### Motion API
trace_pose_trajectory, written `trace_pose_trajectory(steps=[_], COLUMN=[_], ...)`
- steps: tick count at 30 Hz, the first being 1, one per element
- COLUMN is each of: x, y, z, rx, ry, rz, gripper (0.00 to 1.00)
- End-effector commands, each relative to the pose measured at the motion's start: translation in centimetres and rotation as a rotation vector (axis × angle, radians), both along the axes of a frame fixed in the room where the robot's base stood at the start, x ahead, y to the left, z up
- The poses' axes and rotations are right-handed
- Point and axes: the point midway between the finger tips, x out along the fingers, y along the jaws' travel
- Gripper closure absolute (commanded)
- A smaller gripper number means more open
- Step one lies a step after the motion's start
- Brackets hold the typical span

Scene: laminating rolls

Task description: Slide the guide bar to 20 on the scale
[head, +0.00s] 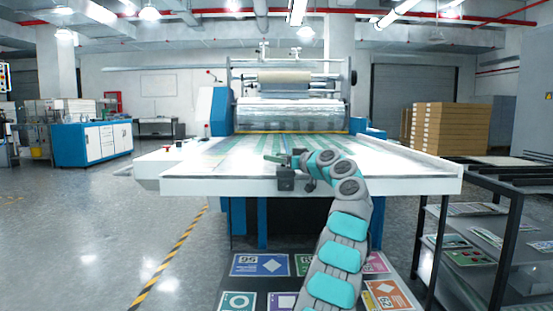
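The laminator's wide white feed table (400,178) fills the middle of the head view. My arm reaches up from the bottom and bends left over the table's front edge. My gripper (284,160) is small and dark at the arm's end, just above the tabletop. A dark block (286,180) sits on the front edge right below it; it may belong to the guide bar, but I cannot tell. I cannot make out the guide bar clearly, nor any scale numbers. Whether my gripper touches the block or is open or shut is too small to see.
The shiny roller (290,116) stands behind the table. A black rack (468,238) with printed sheets stands close at the right. Colourful printed cards lie on a dark surface (240,285) below the table. Open floor (90,240) lies to the left, and stacked brown boxes (450,128) stand behind.

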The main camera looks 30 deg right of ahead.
Motion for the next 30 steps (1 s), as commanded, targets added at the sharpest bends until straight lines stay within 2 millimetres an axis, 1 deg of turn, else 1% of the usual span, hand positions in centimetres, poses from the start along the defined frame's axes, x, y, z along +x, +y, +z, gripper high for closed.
trace_pose_trajectory(steps=[1,2,11,16,24,27,30], x=[0.0,0.0,-0.2,-1.9,-6.0,-7.0,-7.5], y=[0.0,0.0,0.0,-0.3,-1.2,-1.3,-1.4], z=[0.0,0.0,0.0,-0.1,-0.1,0.0,0.0], rx=[0.000,0.000,0.000,-0.001,0.001,-0.001,-0.001], ry=[0.000,0.000,0.000,-0.003,-0.003,-0.002,-0.001], rz=[0.000,0.000,0.001,0.001,-0.001,0.000,0.002], gripper=[0.34,0.32,0.32,0.32,0.32,0.32,0.32])
